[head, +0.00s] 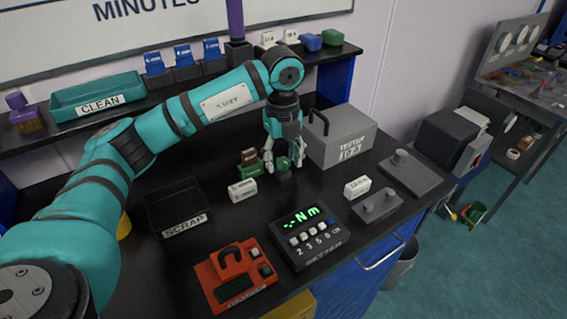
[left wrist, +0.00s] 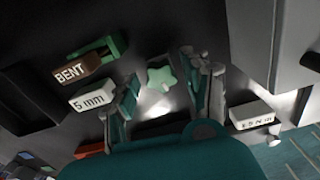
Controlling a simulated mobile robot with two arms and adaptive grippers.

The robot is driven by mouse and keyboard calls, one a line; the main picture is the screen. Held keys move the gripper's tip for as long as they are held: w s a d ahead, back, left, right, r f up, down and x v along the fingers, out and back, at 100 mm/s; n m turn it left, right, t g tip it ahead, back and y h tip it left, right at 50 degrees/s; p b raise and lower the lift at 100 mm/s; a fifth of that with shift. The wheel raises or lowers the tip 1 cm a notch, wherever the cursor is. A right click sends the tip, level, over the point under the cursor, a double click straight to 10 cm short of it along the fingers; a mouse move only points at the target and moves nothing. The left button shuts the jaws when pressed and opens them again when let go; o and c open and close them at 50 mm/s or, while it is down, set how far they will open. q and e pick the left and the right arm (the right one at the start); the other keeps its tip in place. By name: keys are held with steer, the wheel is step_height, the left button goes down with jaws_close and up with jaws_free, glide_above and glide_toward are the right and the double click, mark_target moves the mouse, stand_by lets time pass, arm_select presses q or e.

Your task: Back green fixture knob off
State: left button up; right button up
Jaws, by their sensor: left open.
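The green star-shaped knob (left wrist: 161,76) shows in the left wrist view, between the two fingers of my left gripper (left wrist: 163,92). In the head view the green knob (head: 284,164) is partly covered by the fingers. My left gripper (head: 284,160) points down over it with its fingers spread on either side; it is open, with a gap to the knob in the wrist view. A green fixture (left wrist: 110,45) with a brown block marked BENT (left wrist: 71,73) stands just left of it, also in the head view (head: 250,157). My right gripper is out of view.
A white 5 mm block (head: 243,190) lies front-left of the gripper. A grey tester box (head: 345,137) stands close on the right. The SCRAP tray (head: 176,207), the setter panel (head: 307,237) and a red device (head: 235,277) are nearer. Another white block (head: 357,187) lies to the right.

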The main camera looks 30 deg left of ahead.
arm_select(q)
steer(key=m+b, duration=0.1)
steer(key=m, duration=0.4)
steer(key=shift+f, duration=0.1)
steer(key=m, duration=0.4)
steer(key=shift+b, duration=0.35)
steer(key=shift+m, duration=1.1)
steer(key=shift+c, duration=0.4)
jaws_close()
steer(key=n, duration=0.4)
steer(key=shift+n, duration=0.4)
steer(key=n+p, duration=0.1)
steer(key=n, duration=0.3)
steer(key=shift+n, duration=0.3)
